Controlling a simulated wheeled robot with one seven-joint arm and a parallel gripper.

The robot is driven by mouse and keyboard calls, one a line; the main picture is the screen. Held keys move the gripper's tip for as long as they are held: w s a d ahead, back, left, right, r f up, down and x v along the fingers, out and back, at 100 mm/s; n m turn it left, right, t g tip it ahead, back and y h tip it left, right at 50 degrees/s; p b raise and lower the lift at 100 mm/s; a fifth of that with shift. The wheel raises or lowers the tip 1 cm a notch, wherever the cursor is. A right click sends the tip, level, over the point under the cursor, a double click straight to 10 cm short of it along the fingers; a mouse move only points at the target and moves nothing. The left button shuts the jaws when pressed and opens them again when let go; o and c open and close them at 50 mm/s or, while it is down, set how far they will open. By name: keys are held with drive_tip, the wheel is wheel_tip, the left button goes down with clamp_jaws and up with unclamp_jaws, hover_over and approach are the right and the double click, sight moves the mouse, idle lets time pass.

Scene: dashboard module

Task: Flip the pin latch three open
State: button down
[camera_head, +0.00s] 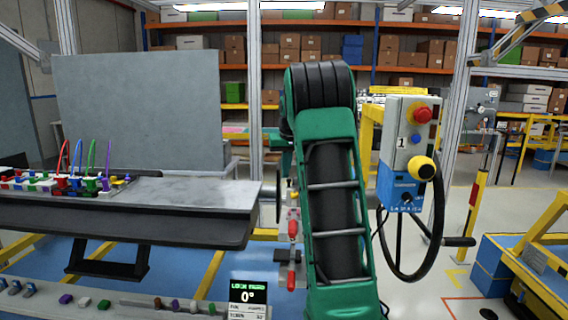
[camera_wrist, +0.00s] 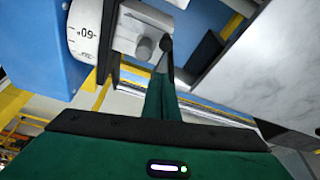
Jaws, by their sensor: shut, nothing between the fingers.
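In the wrist view my gripper (camera_wrist: 166,44) points up the picture, its dark fingertips together and empty. The tips are right beside a grey round pin or knob (camera_wrist: 143,48) on a pale metal block (camera_wrist: 127,32); I cannot tell whether they touch it. This may be a pin latch, but no number three is readable. A white dial (camera_wrist: 86,32) marked 60 sits left of the block, on a blue panel (camera_wrist: 40,45). In the head view my green arm hides my gripper. Red-handled parts (camera_head: 292,228) show just left of the arm.
A dark-edged bench (camera_head: 190,195) with coloured parts and wires stands at left. A control box (camera_head: 405,150) with a red button and a handwheel (camera_head: 383,240) stands right of my arm. A grey slab (camera_wrist: 265,65) is close at right in the wrist view.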

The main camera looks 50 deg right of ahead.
drive_tip(key=shift+s+a+r, duration=0.15)
drive_tip(key=shift+s+a, duration=0.4)
drive_tip(key=shift+s, duration=0.25)
drive_tip(key=shift+s+a+r, duration=0.1)
drive_tip(key=shift+s+a, duration=0.4)
drive_tip(key=shift+s, duration=0.25)
drive_tip(key=shift+w, duration=0.1)
drive_tip(key=shift+a, duration=0.2)
